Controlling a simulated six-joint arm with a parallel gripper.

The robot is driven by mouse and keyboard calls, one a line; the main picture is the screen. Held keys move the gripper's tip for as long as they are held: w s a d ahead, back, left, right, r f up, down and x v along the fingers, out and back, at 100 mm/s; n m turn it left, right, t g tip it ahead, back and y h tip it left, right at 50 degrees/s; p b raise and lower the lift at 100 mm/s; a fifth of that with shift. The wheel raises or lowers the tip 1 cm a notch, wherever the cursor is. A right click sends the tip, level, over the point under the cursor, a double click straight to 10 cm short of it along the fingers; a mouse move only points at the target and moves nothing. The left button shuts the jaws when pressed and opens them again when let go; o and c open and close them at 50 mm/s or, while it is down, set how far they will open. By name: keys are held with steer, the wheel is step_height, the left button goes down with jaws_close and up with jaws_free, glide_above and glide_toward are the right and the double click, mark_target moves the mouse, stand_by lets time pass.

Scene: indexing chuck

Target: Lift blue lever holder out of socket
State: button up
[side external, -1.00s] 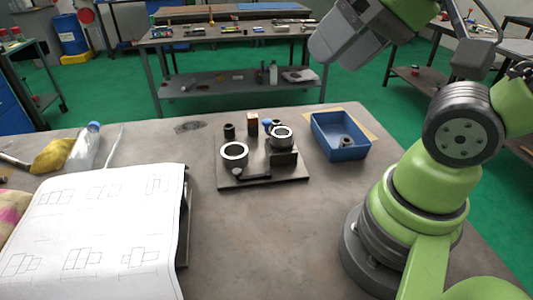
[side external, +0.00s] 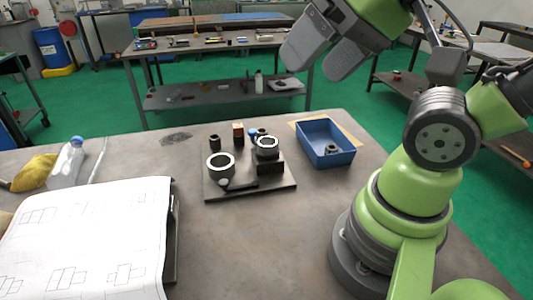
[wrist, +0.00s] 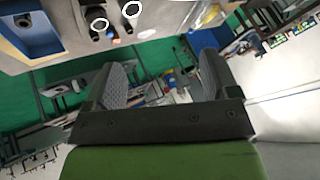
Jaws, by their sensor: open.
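A small blue piece (side external: 252,133), which looks like the blue lever holder, stands at the back of a dark fixture plate (side external: 280,186), partly hidden by the parts around it. In the wrist view a blue spot (wrist: 111,33) shows near the top, beside two bright rings. My gripper (side external: 316,62) is open and empty, high above and behind the plate, well apart from the blue piece. In the wrist view its two fingers (wrist: 165,72) are spread with nothing between them. The socket itself cannot be made out.
The plate carries a left ring (side external: 219,164), a right ring (side external: 267,143) on a block, a black cylinder (side external: 214,144), a brown block (side external: 238,131) and a black lever (side external: 242,184). A blue tray (side external: 326,158) holds a dark part. Drawing sheets (side external: 90,235) cover the left front.

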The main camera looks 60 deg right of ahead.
steer(key=m+g+h, duration=0.2)
steer(key=m+g, duration=0.5)
steer(key=m, duration=2.1)
glide_above(267, 142)
steer(key=s+a, duration=0.1)
steer(key=a, duration=0.1)
steer(key=f, duration=2)
steer(key=shift+d, duration=0.25)
steer(key=shift+n, duration=0.3)
step_height(267, 142, down, 6)
steer(key=shift+r, duration=0.15)
